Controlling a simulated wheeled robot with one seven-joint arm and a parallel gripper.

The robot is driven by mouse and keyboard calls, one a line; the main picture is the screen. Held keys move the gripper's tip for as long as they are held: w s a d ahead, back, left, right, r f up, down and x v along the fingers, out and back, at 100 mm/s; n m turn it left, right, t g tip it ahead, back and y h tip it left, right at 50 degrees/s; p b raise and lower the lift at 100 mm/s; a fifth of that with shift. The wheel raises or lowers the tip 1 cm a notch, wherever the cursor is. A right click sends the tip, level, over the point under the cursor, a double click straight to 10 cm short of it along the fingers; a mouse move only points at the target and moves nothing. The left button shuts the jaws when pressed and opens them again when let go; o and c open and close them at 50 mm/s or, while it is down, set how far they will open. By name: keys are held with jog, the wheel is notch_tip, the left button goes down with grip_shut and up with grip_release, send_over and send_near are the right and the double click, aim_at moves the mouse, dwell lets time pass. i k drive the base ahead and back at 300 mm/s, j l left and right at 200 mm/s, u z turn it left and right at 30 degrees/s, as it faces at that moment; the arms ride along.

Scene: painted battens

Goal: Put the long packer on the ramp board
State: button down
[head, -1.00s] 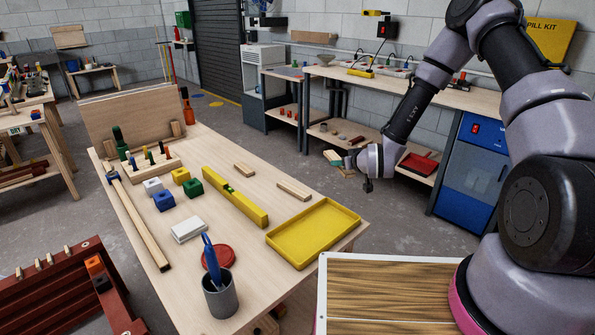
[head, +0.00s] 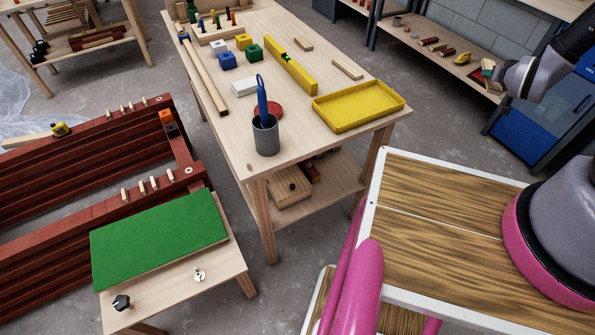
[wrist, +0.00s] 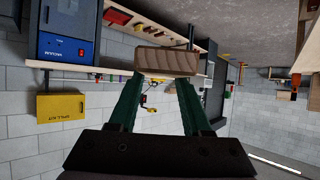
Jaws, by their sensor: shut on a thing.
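My gripper (wrist: 164,82) has green fingers and is shut on a wooden packer (wrist: 167,61), which spans the fingertips in the wrist view. In the head view the gripper (head: 488,70) is at the far right edge, held out in the air away from the benches. The packer's full length is hard to judge there. A green-topped board (head: 160,238), which looks like the ramp board, lies on a low wooden stand at the lower left. It seems slightly tilted, and its top is bare. My gripper is far from it.
The workbench (head: 232,120) between holds a yellow tray (head: 358,106), a grey cup (head: 266,136), a yellow level (head: 290,72), coloured blocks and two loose wooden pieces (head: 347,68). Dark red beams (head: 90,150) stand behind the green board.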

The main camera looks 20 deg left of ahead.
aim_at(156, 233)
jog(key=k+j+u, duration=0.15)
jog(key=k, duration=0.65)
jog(key=k+j, duration=0.15)
jog(key=j, duration=0.15)
jog(key=k+j+u, duration=0.1)
jog(key=j, duration=0.2)
jog(key=k+j, duration=0.2)
jog(key=j, duration=0.15)
jog(key=k+j+u, duration=0.1)
jog(key=j, duration=0.2)
jog(key=k+j, duration=0.15)
jog(key=j, duration=0.2)
jog(key=j+u, duration=0.1)
jog(key=j, duration=0.55)
jog(key=i, duration=0.05)
